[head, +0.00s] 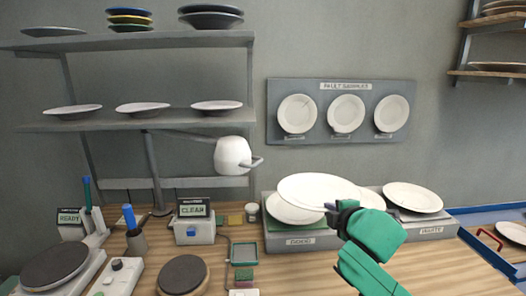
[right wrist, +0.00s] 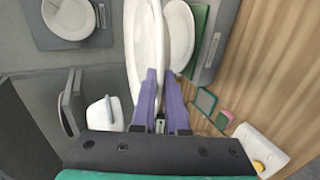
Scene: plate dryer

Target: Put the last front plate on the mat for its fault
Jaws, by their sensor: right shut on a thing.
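My right gripper (head: 343,208) is shut on the rim of a white plate (head: 312,188). The plate is held nearly flat above the left part of the grey bench stand. In the right wrist view the held plate (right wrist: 140,45) rises edge-on from the fingers (right wrist: 160,92). Below it another white plate (head: 290,211) lies on a green mat (head: 268,223), mostly covered by that plate. Two more white plates lie to the right, one (head: 371,198) partly behind my gripper and one (head: 412,197) above the "WASTE" label. No fault mark can be made out on the held plate. My left gripper is not in view.
A fault samples board (head: 345,135) with three plates hangs on the wall behind. A white kettle-like lamp (head: 233,153) hangs left of it. Shelves (head: 150,122) with plates are at left. Bench devices (head: 194,228) stand at left; a blue tray (head: 500,222) is at right.

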